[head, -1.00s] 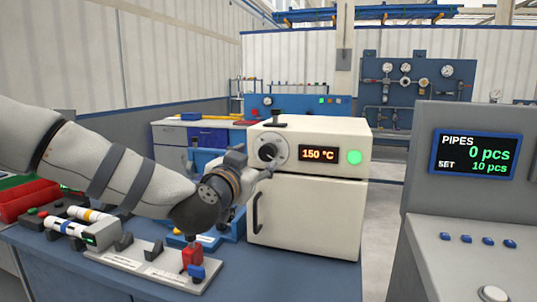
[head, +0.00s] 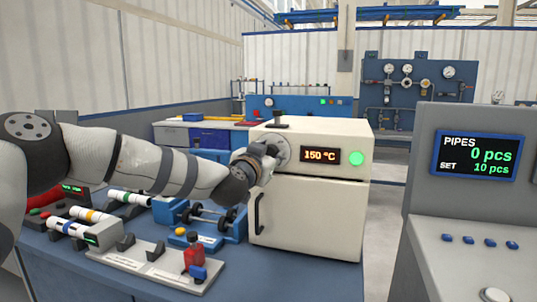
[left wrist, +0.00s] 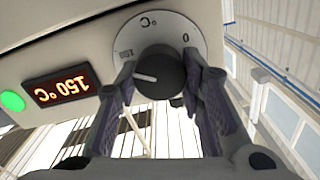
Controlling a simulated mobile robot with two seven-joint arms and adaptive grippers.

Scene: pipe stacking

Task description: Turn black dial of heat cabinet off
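The cream heat cabinet (head: 308,205) stands on the blue bench. Its orange display (head: 320,155) reads 150 °C beside a lit green lamp (head: 356,158). The black dial (left wrist: 160,72) sits on a round pale scale plate (left wrist: 160,30), seen upside down in the left wrist view. Its white pointer line lies toward the 150 side, away from the 0 mark. My left gripper (head: 270,153) is at the dial and hides it in the head view. In the left wrist view its fingers (left wrist: 160,80) are spread, one each side of the dial; contact is unclear. My right gripper is out of view.
A grey counter console (head: 477,156) showing 0 pcs stands at the right. The cabinet door handle (head: 259,213) is below the gripper.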

